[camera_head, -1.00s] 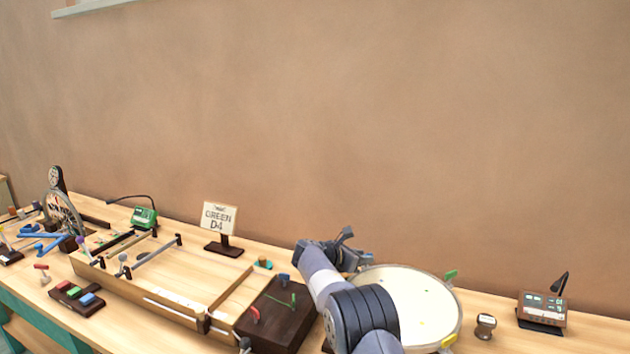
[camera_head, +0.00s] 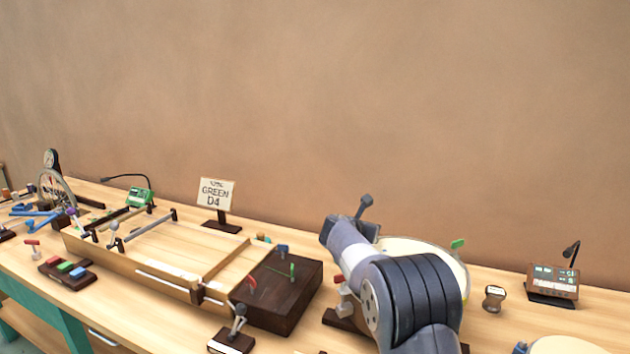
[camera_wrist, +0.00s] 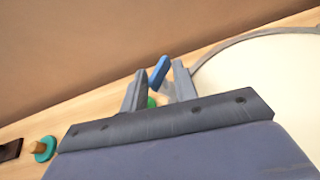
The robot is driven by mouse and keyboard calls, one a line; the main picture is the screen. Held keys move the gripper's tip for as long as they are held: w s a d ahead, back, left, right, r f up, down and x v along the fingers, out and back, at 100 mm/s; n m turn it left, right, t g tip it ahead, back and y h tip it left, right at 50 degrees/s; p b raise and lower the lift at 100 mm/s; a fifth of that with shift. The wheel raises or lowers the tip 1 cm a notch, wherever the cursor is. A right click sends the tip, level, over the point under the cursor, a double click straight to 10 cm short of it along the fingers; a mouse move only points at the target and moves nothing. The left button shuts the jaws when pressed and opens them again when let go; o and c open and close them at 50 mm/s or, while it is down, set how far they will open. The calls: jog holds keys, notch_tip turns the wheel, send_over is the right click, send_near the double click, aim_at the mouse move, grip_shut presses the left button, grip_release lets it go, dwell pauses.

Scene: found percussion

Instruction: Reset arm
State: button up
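My gripper (camera_wrist: 160,78) shows in the wrist view with its two grey fingers apart. A blue piece (camera_wrist: 160,72) and a bit of green (camera_wrist: 151,102) show in the gap between them; I see no finger clearly closed on either. In the head view my arm stands in front of the round cream drum (camera_head: 410,247) and covers much of it. The fingertips are hidden there. The drum's pale head (camera_wrist: 270,85) and grey rim fill the right of the wrist view, beside the gripper.
A bare wall stands behind the bench.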

jog(key=shift+s+d+n+t+y, duration=0.15)
jog(key=shift+n+t+y, duration=0.35)
jog(key=shift+n+y, duration=0.5)
